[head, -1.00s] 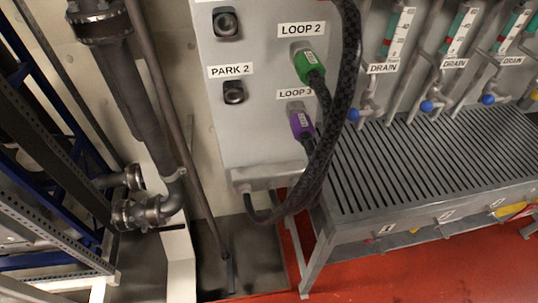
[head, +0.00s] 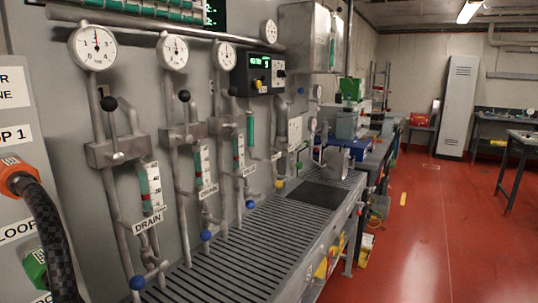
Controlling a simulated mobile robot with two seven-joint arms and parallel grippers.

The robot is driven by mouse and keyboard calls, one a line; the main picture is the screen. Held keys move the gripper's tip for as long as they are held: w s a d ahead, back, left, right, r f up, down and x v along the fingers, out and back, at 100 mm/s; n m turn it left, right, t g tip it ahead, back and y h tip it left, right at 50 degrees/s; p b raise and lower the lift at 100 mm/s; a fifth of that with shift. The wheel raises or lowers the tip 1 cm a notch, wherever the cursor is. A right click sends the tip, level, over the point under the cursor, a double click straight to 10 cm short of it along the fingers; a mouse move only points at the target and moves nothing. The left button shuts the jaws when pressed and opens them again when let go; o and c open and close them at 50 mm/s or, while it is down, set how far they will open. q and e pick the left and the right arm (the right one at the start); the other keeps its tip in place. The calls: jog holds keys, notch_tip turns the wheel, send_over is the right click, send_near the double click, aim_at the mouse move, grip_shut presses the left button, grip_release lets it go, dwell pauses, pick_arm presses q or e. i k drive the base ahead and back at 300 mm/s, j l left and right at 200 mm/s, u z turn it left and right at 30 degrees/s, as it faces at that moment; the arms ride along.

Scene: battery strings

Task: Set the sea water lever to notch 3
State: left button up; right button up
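No lever in the head view carries a readable sea water label, and no notch marks can be made out. Several valve stations stand along the grey wall panel at left. The nearest has a lever with a black ball knob (head: 109,103) above a grey block (head: 118,150). The second station has a similar black knob (head: 184,96). Levers farther along are small, and I cannot tell their settings. Neither of my grippers is in view.
A slatted grey bench (head: 245,245) runs below the stations, with blue drain knobs (head: 137,283) above it. Round gauges (head: 92,47) and a black display box (head: 258,72) are on the wall. An orange plug (head: 18,176) with a thick cable is at left. Red floor (head: 430,225) is clear at right.

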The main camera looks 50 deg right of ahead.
aim_at(307, 142)
jog(key=z, duration=2.05)
